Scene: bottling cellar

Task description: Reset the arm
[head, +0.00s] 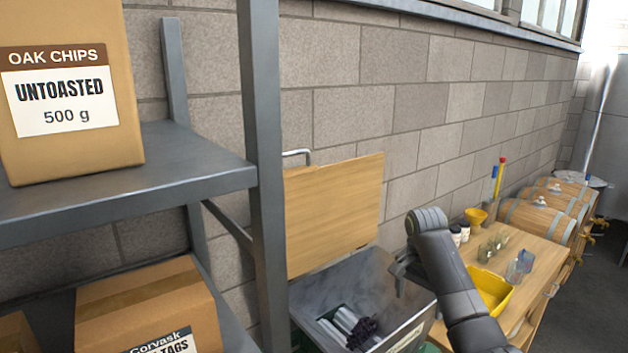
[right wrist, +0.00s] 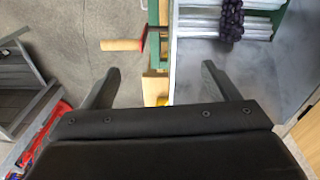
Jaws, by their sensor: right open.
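My right arm reaches up from the lower right in the head view, bent at its elbow. My right gripper (head: 400,277) hangs over the right side of a grey open bin (head: 408,335). In the right wrist view the right gripper (right wrist: 160,84) has its two fingers wide apart, with nothing between them. The bin holds pale rods (head: 345,325) and a dark purple bunch (head: 361,332); that bunch also shows at the top of the right wrist view (right wrist: 231,18). My left gripper is not in view.
A wooden lid (head: 335,210) stands raised behind the bin. A grey shelf (head: 190,165) with cardboard boxes is at left. A wooden workbench (head: 535,250) with a yellow tray (head: 488,290), jars and a funnel is at right.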

